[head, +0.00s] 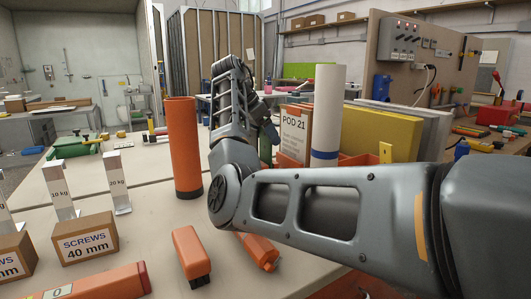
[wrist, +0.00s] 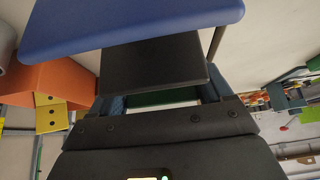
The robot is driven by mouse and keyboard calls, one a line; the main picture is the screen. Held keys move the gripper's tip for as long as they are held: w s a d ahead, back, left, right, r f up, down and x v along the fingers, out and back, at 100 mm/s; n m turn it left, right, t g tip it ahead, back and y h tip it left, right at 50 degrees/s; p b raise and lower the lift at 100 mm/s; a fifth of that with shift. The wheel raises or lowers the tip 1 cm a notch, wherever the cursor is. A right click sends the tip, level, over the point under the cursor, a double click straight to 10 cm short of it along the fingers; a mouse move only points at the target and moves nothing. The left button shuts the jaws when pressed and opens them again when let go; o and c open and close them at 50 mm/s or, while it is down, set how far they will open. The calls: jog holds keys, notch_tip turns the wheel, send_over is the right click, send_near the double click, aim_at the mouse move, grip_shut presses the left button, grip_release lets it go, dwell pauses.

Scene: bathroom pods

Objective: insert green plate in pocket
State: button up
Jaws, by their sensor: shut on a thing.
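In the wrist view my gripper (wrist: 160,94) has its fingers on either side of a dark green strip (wrist: 165,98), which I take to be the green plate. Only this strip shows; a black slab (wrist: 150,72) covers the rest, under a wide blue piece (wrist: 130,25). In the head view my arm hides most of the gripper. A small dark green piece (head: 265,150) shows beside the arm, left of the POD 21 board (head: 293,135). I cannot make out the pocket or whether the plate touches it.
An orange cylinder (head: 184,148) and a white tube with a blue band (head: 327,115) stand upright near my arm. A yellow slab (head: 385,130) stands at right. SCREWS boxes (head: 86,238) and orange tools (head: 191,254) lie in front.

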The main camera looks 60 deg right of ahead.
jog(key=shift+r+p, duration=2.8)
jog(key=shift+r, duration=0.25)
